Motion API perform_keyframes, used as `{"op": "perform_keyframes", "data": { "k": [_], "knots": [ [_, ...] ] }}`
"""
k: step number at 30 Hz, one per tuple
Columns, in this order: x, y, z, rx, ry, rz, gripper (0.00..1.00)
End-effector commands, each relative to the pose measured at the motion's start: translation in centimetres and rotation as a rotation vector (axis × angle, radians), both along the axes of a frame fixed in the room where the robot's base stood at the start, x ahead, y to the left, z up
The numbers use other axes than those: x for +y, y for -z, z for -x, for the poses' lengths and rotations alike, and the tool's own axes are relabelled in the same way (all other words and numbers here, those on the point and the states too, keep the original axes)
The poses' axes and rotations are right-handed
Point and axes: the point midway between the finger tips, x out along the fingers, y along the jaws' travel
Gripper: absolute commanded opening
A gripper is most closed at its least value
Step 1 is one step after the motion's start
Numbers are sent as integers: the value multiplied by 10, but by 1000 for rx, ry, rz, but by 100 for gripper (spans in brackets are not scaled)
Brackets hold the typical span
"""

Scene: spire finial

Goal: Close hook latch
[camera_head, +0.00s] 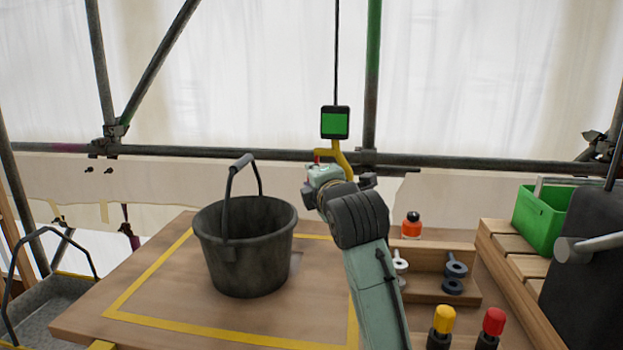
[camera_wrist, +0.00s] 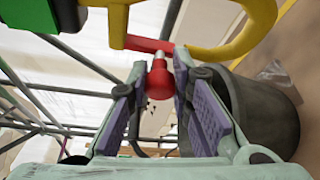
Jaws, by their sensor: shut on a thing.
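The yellow hook (camera_head: 343,157) hangs under a dark block with a green face (camera_head: 335,122), on a thin line. In the wrist view the hook (camera_wrist: 236,46) curves across the top. Its red latch bar (camera_wrist: 146,44) spans from the yellow shank at left toward the curved part at right; I cannot tell whether its end touches. A red knob (camera_wrist: 160,82) on a short pale stem is below the bar. My gripper (camera_wrist: 160,74) is shut on the knob, one finger on each side. In the head view my gripper (camera_head: 324,172) is beside the hook and hides part of it.
A black bucket (camera_head: 245,255) with its handle raised stands on the wooden table (camera_head: 180,298), left of my arm. Scaffold tubes (camera_head: 230,152) run behind.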

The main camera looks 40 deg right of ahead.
Motion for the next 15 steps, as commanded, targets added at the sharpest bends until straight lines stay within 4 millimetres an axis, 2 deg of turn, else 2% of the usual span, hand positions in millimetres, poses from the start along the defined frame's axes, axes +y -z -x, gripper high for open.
{"op": "perform_keyframes", "data": {
  "k": [15],
  "knots": [
    [-2, 0, 2, 32, 2, 29, 0]
  ]
}}
